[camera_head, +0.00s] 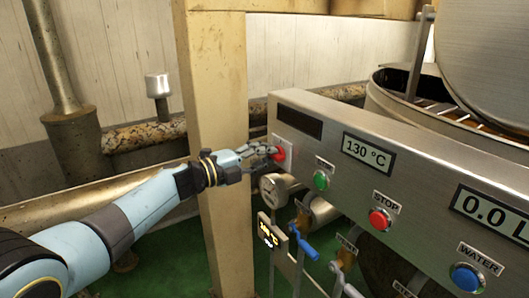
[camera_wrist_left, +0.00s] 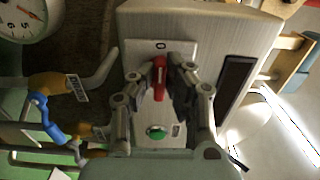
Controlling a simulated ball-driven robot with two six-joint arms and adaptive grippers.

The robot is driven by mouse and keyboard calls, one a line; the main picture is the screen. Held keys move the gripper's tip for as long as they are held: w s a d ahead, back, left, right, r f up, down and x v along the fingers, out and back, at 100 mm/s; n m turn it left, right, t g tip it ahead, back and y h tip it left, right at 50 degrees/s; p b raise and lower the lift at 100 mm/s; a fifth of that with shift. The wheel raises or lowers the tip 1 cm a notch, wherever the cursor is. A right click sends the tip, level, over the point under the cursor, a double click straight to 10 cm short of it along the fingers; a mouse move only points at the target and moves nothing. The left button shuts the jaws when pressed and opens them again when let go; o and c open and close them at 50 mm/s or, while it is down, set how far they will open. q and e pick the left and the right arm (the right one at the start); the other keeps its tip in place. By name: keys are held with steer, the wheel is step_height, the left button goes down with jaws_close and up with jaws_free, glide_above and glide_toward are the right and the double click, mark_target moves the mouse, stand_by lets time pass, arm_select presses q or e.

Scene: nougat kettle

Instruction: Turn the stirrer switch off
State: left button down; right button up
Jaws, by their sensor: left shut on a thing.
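The stirrer switch is a red knob (camera_wrist_left: 159,78) on a pale plate (camera_wrist_left: 133,47) at the left end of the grey control panel (camera_head: 330,125). The plate carries a "0" mark in the left wrist view. My left gripper (camera_head: 272,153) has reached the panel in the head view. In the left wrist view, its two fingers (camera_wrist_left: 160,82) are shut on the red knob from both sides. The fingers hide part of the knob. My right gripper is in neither view.
A green button (camera_head: 320,180), a red STOP button (camera_head: 380,220) and a blue WATER button (camera_head: 466,277) sit along the panel. A beige post (camera_head: 216,110) stands left of it. Blue-handled valves (camera_head: 303,243) hang below. The kettle (camera_head: 400,88) is behind.

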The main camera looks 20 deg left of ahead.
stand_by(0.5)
arm_select(q)
steer(key=c, duration=1.3)
jaws_free()
steer(key=shift+a, duration=0.1)
steer(key=shift+c, duration=0.2)
steer(key=v, duration=1.2)
steer(key=shift+f, duration=0.1)
